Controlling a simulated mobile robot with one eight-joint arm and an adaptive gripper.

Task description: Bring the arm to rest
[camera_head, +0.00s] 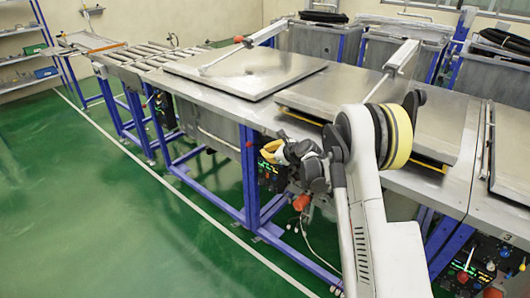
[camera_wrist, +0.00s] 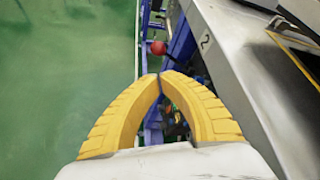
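My arm (camera_head: 362,190) reaches up from the bottom of the head view and folds over beside the bench front. My gripper (camera_head: 270,150) is at the bench's front edge, partly hidden by my wrist. In the wrist view my gripper (camera_wrist: 160,76) shows two yellow ribbed fingers whose tips meet. Nothing shows held between them. A red ball knob (camera_wrist: 158,47) is just beyond the fingertips, seemingly apart from them.
A steel bench (camera_head: 212,98) carries flat metal lids, including a left lid (camera_head: 245,70) and a middle lid (camera_head: 425,125) partly behind my arm. Control boxes and an orange-red knob (camera_head: 301,202) are below its front. Grey bins (camera_head: 310,42) stand behind. Green floor (camera_head: 90,200) at left is clear.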

